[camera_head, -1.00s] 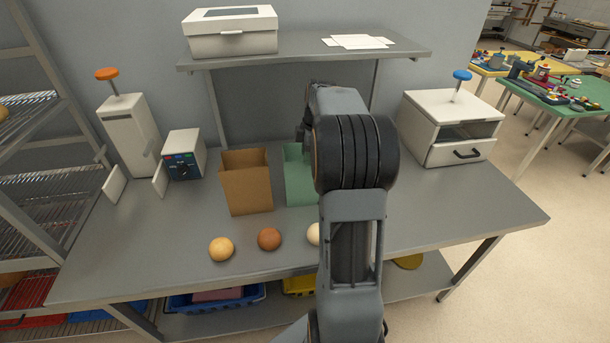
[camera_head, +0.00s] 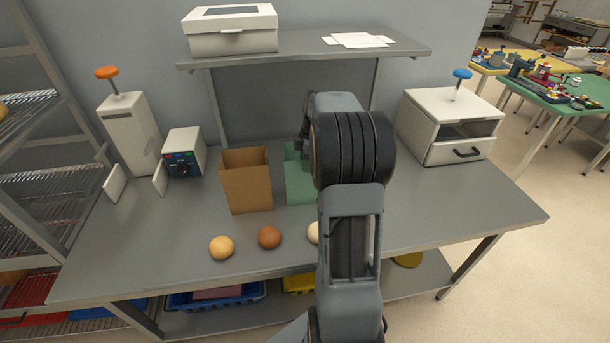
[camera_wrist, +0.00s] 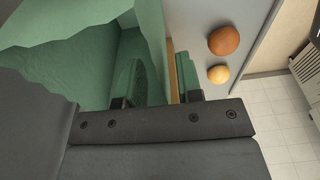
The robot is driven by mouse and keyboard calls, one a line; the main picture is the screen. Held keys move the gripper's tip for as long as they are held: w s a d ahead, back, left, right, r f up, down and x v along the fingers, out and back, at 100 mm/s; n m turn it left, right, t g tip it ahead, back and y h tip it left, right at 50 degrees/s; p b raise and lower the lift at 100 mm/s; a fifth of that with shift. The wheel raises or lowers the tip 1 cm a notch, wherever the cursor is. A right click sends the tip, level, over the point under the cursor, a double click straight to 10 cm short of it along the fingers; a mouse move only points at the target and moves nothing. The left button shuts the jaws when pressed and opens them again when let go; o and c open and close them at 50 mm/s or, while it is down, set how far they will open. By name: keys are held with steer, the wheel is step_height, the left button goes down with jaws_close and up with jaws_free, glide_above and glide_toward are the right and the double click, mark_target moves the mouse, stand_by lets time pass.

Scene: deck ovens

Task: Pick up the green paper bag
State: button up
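The green paper bag (camera_head: 299,182) stands upright on the grey table, partly hidden behind my arm in the head view. In the wrist view its open top and inside (camera_wrist: 75,55) fill the upper left. My gripper (camera_wrist: 158,80) is at the bag's rim, with its fingers apart. One finger is on the inner side of a bag wall and the other is on the outer side. The wall shows between them, and the fingers do not look closed on it. In the head view the gripper is mostly hidden by my arm.
A brown paper bag (camera_head: 246,182) stands just left of the green one. Several round buns, one of them reddish brown (camera_head: 269,238), lie in front. A control box (camera_head: 183,153) is at left and a white drawer unit (camera_head: 450,128) at right. A shelf (camera_head: 300,52) overhangs the back.

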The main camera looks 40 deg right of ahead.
steer(key=shift+f, duration=0.1)
stand_by(0.3)
jaws_close()
stand_by(0.4)
